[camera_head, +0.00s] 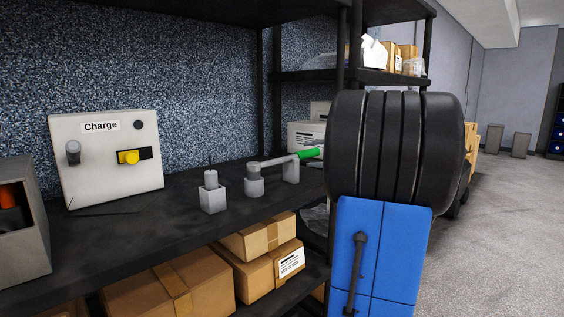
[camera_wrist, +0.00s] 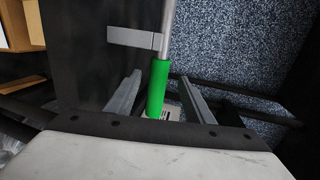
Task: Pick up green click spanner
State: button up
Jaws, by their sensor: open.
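The click spanner has a green handle (camera_head: 310,154) and a grey metal shaft. In the head view it lies roughly level across a grey upright support on the dark shelf, its head end over a small grey block. In the wrist view the green handle (camera_wrist: 158,88) appears between the two fingers of my gripper (camera_wrist: 161,78), with a gap on each side. My gripper is open and holds nothing. The depth between fingers and handle is hard to judge. In the head view the gripper is hidden behind my arm, which also covers the handle's right end.
A white "Charge" box (camera_head: 105,160) stands at the back left of the shelf (camera_head: 130,232). A small grey holder (camera_head: 212,193) stands left of the spanner, and a grey bin (camera_head: 24,240) is at far left. Cardboard boxes (camera_head: 188,285) fill the lower shelf. A black shelf post stands near the handle.

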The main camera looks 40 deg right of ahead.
aim_at(305, 155)
jog(key=x, duration=0.3)
jog(key=shift+w+f, duration=0.15)
jog(key=shift+w, duration=0.15)
grip_shut()
notch_tip(305, 155, up, 10)
dwell(0.6)
jog(key=shift+s, duration=0.1)
